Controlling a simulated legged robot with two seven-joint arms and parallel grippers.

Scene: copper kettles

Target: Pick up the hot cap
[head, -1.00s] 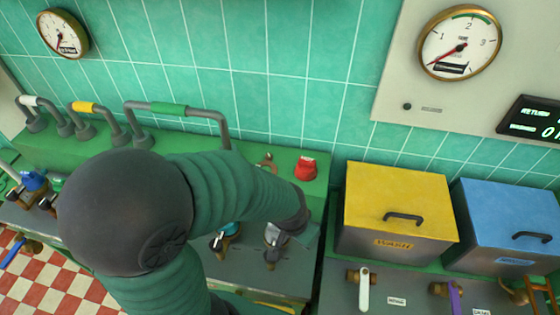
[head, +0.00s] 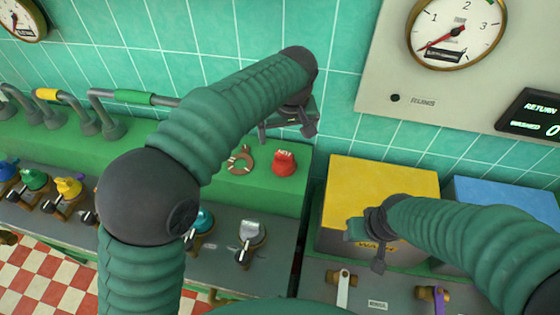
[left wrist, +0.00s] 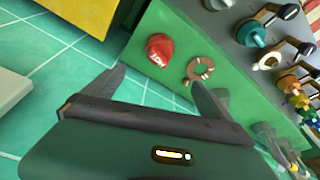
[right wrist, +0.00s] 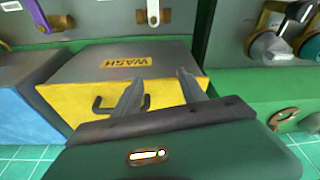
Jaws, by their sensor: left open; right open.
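The hot cap (head: 284,163), a red knob with white lettering, sits on the green ledge (head: 225,190) at the back, near its right end. It also shows in the left wrist view (left wrist: 160,50), ahead of and between the finger directions. My left gripper (head: 289,127) is open and empty, above and behind the cap in the head view, apart from it. My right gripper (head: 364,243) is open and empty in front of the yellow box.
A copper ring (head: 240,160) lies just left of the cap. The yellow WASH box (head: 380,185) and blue box (head: 510,200) stand to the right. Grey pipes rise at the left. Several taps (head: 250,240) line the front panel. A tiled wall closes the back.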

